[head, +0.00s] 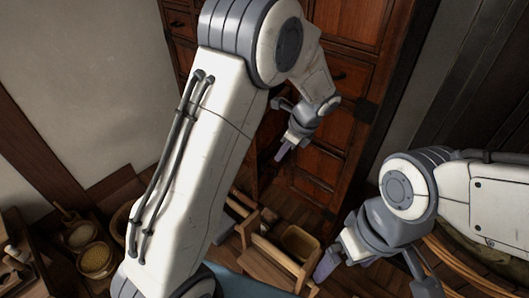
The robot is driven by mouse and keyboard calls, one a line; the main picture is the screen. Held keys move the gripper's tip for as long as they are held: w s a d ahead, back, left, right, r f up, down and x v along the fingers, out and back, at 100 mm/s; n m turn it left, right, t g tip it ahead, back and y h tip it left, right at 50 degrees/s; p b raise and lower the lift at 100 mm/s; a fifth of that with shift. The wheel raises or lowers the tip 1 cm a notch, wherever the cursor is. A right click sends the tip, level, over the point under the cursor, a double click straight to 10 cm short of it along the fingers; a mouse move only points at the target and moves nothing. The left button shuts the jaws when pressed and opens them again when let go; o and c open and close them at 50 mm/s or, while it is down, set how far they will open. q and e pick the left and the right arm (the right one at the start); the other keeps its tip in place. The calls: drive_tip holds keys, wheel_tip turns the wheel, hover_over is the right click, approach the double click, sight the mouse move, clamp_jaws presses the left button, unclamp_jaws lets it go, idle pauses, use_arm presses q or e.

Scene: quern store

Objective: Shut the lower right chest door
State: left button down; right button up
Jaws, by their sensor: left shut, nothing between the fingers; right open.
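The tall dark wooden chest (345,75) with reddish-brown panels and dark metal fittings stands at the back of the head view. Its lower right part shows reddish panels (322,165) just right of my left gripper. I cannot tell how far the lower right door stands open, as my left arm covers much of the chest's left and lower front. My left gripper (281,154) is shut and empty, pointing down in front of the lower chest; whether it touches the wood is unclear. My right gripper (375,276) is open and empty, low at the right, apart from the chest.
A wooden frame with a box-like container (300,243) stands on the floor below the chest, close to my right gripper. Bowls of grain (95,260) stand at the lower left. A round wooden-rimmed vessel (450,262) lies behind my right arm.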

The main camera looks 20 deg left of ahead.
use_arm(q)
drive_tip(key=x, duration=0.4)
drive_tip(key=p, duration=0.3)
hover_over(258, 165)
drive_tip(key=d, duration=0.2)
drive_tip(key=shift+s+d+f, duration=0.15)
drive_tip(key=shift+s+f, duration=0.05)
drive_tip(key=shift+f, duration=0.05)
